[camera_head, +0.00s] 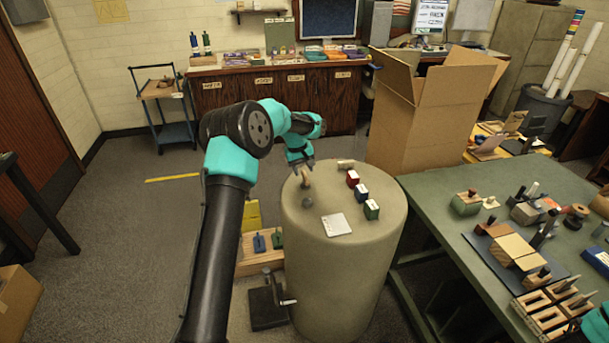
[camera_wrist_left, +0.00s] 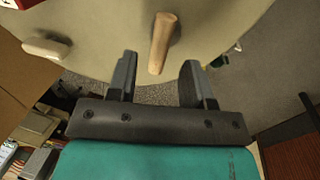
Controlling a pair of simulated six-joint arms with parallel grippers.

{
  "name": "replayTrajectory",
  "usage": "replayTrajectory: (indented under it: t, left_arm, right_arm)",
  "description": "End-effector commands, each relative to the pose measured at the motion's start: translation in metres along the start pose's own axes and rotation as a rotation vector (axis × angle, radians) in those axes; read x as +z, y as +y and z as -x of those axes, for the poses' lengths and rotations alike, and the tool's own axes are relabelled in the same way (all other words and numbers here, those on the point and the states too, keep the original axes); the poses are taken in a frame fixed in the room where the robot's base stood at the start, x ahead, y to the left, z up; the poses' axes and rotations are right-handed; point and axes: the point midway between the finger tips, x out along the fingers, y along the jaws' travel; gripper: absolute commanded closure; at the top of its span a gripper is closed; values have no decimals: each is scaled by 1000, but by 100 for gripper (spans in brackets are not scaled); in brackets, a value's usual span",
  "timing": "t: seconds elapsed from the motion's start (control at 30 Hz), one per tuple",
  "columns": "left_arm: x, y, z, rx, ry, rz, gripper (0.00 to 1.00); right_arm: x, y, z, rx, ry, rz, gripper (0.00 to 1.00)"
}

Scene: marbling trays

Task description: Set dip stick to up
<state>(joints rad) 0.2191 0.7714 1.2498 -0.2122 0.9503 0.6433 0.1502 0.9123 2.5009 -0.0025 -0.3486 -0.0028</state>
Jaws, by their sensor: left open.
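The dip stick, a light wooden rod (camera_wrist_left: 162,42), stands out between the fingers of my left gripper (camera_wrist_left: 158,80) in the left wrist view, with clear gaps on both sides. In the head view a tan wooden piece, likely the same stick (camera_head: 306,181), shows just below my left gripper (camera_head: 301,166), near the back left edge of the round drum top (camera_head: 320,262). My left gripper is open. How the stick's lower end rests is hard to tell.
A pale piece (camera_head: 345,164) lies behind. A green table (camera_head: 430,205) stands right, a cardboard box (camera_head: 415,135) behind.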

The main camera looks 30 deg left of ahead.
Motion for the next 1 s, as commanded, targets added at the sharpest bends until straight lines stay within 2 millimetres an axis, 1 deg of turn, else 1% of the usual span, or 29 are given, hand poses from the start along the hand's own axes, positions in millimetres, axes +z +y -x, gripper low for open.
replayTrajectory:
  t: [0.03,0.1,0.2,0.33,0.57,0.67,1.0]
  left_arm:
    - [0,0,-8,-1,-1,0,54]
    - [0,0,-18,-1,-1,0,54]
    - [0,0,-26,0,1,0,54]
    - [0,0,-31,1,1,0,54]
    - [0,0,-31,1,1,0,54]
    - [0,0,-31,1,1,0,61]
    - [0,0,-31,1,1,0,94]
  right_arm:
    - [0,0,0,0,0,0,57]
    - [0,0,0,0,0,0,57]
    - [0,0,0,0,0,0,57]
    - [0,0,0,0,0,0,57]
    - [0,0,0,0,0,0,57]
    - [0,0,0,0,0,0,57]
    - [0,0,0,0,0,0,57]
